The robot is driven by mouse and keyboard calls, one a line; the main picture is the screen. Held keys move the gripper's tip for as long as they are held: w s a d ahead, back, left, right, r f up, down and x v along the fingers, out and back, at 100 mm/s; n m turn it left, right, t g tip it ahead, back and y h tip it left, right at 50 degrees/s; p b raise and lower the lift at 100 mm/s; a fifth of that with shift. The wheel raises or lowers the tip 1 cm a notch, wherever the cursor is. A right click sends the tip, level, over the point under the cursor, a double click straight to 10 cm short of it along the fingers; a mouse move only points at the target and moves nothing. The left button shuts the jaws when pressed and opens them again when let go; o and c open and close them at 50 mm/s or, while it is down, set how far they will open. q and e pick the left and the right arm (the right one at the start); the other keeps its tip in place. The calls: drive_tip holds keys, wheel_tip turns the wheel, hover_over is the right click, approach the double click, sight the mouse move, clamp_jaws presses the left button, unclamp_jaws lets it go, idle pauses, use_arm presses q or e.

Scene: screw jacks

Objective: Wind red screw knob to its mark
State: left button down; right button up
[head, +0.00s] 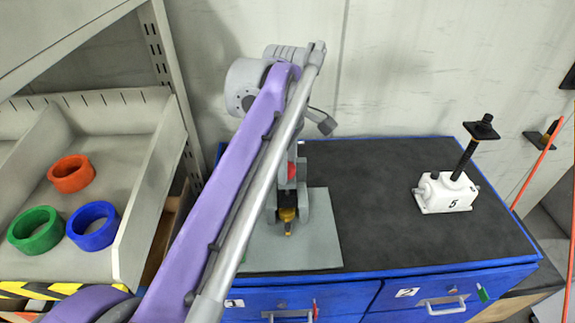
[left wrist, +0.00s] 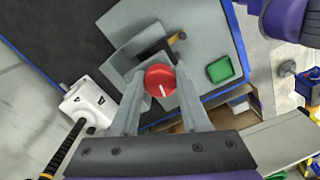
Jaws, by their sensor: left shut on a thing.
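The red screw knob (left wrist: 160,78) sits between the two fingers of my left gripper (left wrist: 160,88) in the left wrist view. A short white line on its face points toward the palm side. In the head view, a small red part of the knob (head: 292,172) shows, the rest hidden by my left gripper (head: 288,205). The gripper is shut on the knob. A gold and black part (head: 288,216) shows beside the knob, also in the left wrist view (left wrist: 177,38). I cannot make out the mark on the jack. My right gripper is not in view.
A grey mat (head: 315,245) lies under the gripper on the dark-topped blue cabinet (head: 380,185). A white screw jack (head: 445,192) labelled 5 stands at right. A bin (head: 125,225) with red, green and blue rings stands at left. The dark top between is clear.

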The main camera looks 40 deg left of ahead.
use_arm(q)
drive_tip(key=n, duration=0.4)
drive_tip(key=shift+f+n, duration=0.1)
drive_tip(key=shift+n, duration=0.2)
drive_tip(key=n, duration=0.3)
drive_tip(key=shift+n, duration=0.4)
drive_tip(key=n, duration=0.4)
drive_tip(key=shift+n, duration=1.8)
drive_tip(key=shift+c, duration=1.9)
unclamp_jaws()
